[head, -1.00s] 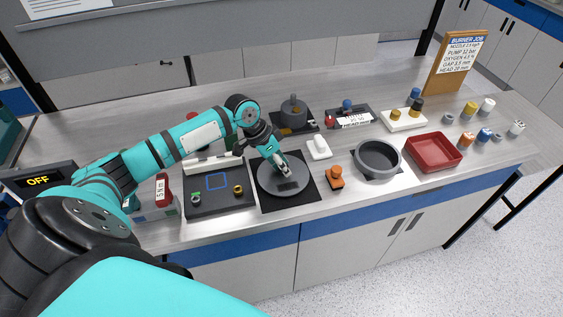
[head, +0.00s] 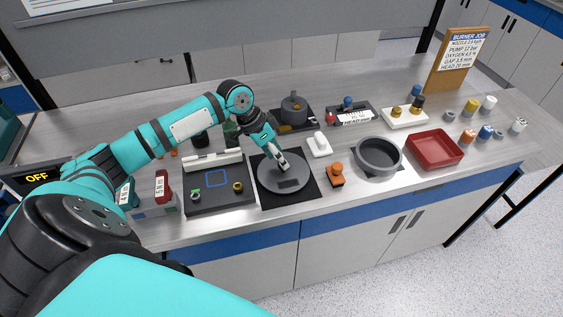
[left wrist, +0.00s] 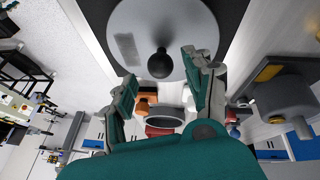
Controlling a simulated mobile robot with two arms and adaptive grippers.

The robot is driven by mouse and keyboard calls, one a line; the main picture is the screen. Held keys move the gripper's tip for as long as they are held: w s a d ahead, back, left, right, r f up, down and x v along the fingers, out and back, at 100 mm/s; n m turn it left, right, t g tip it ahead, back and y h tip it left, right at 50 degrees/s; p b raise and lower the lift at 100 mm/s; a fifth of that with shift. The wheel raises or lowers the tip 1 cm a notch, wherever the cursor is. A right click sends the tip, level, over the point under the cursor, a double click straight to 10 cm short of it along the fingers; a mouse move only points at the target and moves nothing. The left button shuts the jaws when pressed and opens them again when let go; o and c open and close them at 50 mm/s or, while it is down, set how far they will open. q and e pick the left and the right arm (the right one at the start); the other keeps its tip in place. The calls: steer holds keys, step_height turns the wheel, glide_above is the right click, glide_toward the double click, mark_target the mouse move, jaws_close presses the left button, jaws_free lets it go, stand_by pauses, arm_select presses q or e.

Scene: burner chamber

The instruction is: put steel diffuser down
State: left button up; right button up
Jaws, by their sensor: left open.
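The steel diffuser (head: 272,180) is a round grey disc with a dark rectangular patch. It lies flat on a square black mat (head: 268,201) near the front of the bench. In the left wrist view the disc (left wrist: 190,30) shows with a black ball knob (left wrist: 160,64) at its middle. My left gripper (head: 282,163) is over the disc, pointing down. In the left wrist view its two fingers (left wrist: 160,75) are spread apart, with the knob free just beyond the gap between their tips. My right gripper is in neither view.
A dark tray (head: 218,203) lies left of the mat. An orange-topped stamp-like item (head: 336,174), a white handled block (head: 319,146), a grey round pan (head: 378,158) and a red tray (head: 434,150) stand to the right. A dark pot (head: 294,108) stands behind.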

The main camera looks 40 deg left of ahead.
arm_select(q)
steer(key=b+v, duration=0.1)
steer(key=v, duration=0.8)
